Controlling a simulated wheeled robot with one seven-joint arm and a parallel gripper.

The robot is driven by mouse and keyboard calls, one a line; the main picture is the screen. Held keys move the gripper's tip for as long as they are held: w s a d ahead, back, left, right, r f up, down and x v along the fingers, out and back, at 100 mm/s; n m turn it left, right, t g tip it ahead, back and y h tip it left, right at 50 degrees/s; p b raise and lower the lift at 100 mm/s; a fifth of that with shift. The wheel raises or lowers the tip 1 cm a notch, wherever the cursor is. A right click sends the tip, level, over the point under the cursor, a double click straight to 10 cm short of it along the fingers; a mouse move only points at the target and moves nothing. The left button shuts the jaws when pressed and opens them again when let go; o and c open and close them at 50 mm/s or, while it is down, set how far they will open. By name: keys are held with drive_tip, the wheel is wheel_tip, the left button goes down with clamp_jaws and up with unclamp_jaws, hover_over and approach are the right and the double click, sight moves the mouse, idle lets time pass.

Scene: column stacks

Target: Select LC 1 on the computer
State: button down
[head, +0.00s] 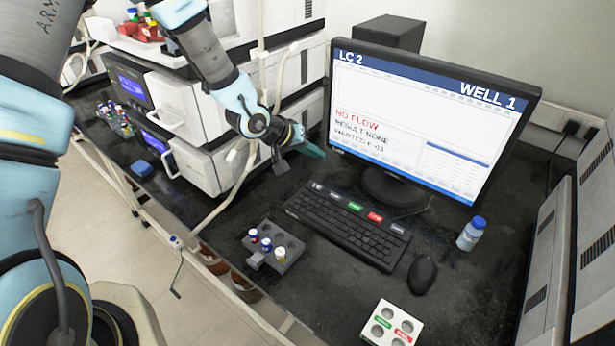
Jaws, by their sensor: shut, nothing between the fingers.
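The computer monitor (420,110) stands on the dark bench and faces me. Its header reads "LC 2" at left and "WELL 1" at right; below are "NO FLOW" in red and "RESULT NONE". The line under that is too small to read surely. The black keyboard (345,232) lies in front of the monitor. Along its top row are several coloured labelled keys, including a green and a red one; their words are too small to read. My gripper (300,160) is shut and empty, in the air left of the monitor and beyond the keyboard's left end.
A black mouse (422,275) lies right of the keyboard. A blue-capped bottle (471,233) stands near the monitor. A grey rack (279,254) with several vials and a white holed block (391,325) are nearer me. White instrument stacks (196,115) stand behind my arm.

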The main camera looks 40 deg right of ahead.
drive_tip(key=shift+w, duration=0.1)
idle(0.3)
drive_tip(key=b, duration=0.7)
hover_over(314, 190)
wheel_tip(314, 190, down, 7)
drive_tip(key=shift+f, duration=0.9)
drive_tip(key=shift+f+b, duration=0.15)
drive_tip(key=shift+b, duration=0.2)
idle(0.7)
drive_tip(key=shift+f, duration=0.25)
drive_tip(key=shift+f+b, duration=0.35)
drive_tip(key=shift+f, duration=0.05)
idle(0.6)
idle(0.3)
drive_tip(key=shift+r+p, duration=0.75)
drive_tip(key=shift+r, duration=0.1)
drive_tip(key=shift+r, duration=0.1)
